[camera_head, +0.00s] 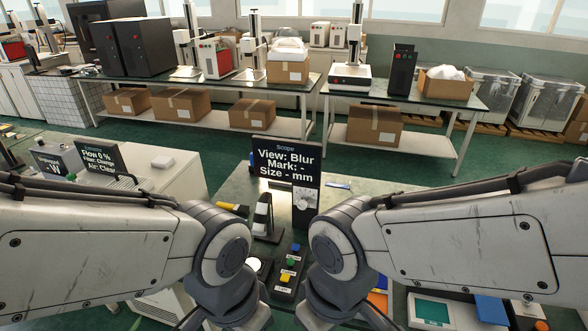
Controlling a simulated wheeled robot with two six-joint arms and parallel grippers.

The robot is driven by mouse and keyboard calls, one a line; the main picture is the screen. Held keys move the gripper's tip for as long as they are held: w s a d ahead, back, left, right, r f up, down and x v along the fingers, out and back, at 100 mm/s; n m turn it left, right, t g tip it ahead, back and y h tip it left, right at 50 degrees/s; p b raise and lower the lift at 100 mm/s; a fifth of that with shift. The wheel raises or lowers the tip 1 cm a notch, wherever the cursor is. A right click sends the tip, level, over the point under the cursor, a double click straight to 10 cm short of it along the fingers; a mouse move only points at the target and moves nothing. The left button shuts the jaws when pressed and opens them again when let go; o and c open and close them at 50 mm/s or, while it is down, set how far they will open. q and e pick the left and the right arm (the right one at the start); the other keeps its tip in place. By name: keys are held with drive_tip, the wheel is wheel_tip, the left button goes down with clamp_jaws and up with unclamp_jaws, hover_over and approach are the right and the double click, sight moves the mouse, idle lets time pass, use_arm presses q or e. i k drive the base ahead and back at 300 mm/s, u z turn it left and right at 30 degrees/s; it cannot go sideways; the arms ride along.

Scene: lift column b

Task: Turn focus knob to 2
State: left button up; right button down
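The scope's black sign (286,167) reads "View: Blur, Mark: -, Size - mm". Below it, a dark upright panel carries a pale round focus knob (305,201); its setting is too small to read. My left arm's dark wrist end (228,302) is at the bottom, left of the button box, and my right arm's (345,300) is to its right. Both are below and nearer than the knob, and apart from it. The fingertips are hidden or cut off by the bottom edge, so I cannot tell whether they hold anything.
A button box (289,266) with blue, green and yellow buttons stands between my arms. A black stand (263,214) and a yellow-ended tool (233,208) are left of the knob. A "Flow 0 %" sign (98,158) is farther left. A teal-screened device (432,310) sits at lower right.

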sight(303, 204)
drive_tip(key=k, duration=0.5)
drive_tip(key=u, duration=1.45)
drive_tip(key=i, duration=1.05)
drive_tip(key=z, duration=2.05)
